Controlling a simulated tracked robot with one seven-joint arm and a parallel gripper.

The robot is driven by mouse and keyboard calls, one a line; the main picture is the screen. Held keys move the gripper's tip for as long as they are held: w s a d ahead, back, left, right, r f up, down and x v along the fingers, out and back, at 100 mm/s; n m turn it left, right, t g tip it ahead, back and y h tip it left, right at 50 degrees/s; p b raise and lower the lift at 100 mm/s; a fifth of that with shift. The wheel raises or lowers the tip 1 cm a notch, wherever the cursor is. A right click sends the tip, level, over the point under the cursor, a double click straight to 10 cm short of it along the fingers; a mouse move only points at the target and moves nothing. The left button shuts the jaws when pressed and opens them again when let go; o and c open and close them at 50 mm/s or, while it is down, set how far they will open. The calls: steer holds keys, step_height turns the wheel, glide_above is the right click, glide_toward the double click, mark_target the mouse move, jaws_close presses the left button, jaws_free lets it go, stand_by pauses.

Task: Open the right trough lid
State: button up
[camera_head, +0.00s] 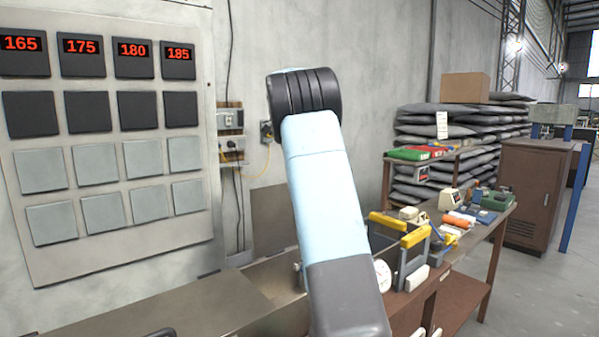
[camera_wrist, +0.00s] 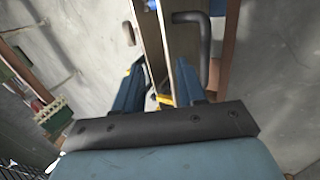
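In the head view, a flat metal trough lid (camera_head: 165,307) lies closed at the lower left, with a dark handle (camera_head: 161,332) at the bottom edge. To its right is an open trough (camera_head: 277,283), partly covered by my arm. An upright brown-grey panel (camera_head: 270,214) behind it looks like a raised lid. My gripper is hidden in the head view. In the wrist view, my gripper (camera_wrist: 157,80) has its two blue fingers apart. Narrow metal edges show between and beyond them. A black bent handle (camera_wrist: 207,45) is beyond the right finger, apart from it; which lid it belongs to is unclear.
A panel (camera_head: 105,130) with red number displays hangs on the left wall. Wall sockets (camera_head: 231,133) and cables are behind my arm. A yellow-handled toolbox (camera_head: 410,255) and a cluttered bench (camera_head: 485,225) stand to the right. The floor at far right is open.

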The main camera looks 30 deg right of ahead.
steer(key=s+a+r, duration=0.3)
steer(key=s+r, duration=0.2)
steer(key=s, duration=0.5)
steer(key=shift+r, duration=0.35)
steer(key=shift+a, duration=0.1)
steer(key=s+a+f+n+t, duration=0.5)
steer(key=s+a+f+n, duration=0.2)
steer(key=s+a, duration=0.3)
steer(key=s+a+f+n+t, duration=0.6)
steer(key=s+a+n, duration=0.3)
steer(key=s, duration=0.5)
steer(key=shift+a+f+y, duration=0.4)
steer(key=shift+a+f, duration=0.25)
steer(key=shift+f, duration=0.15)
steer(key=shift+s, duration=0.2)
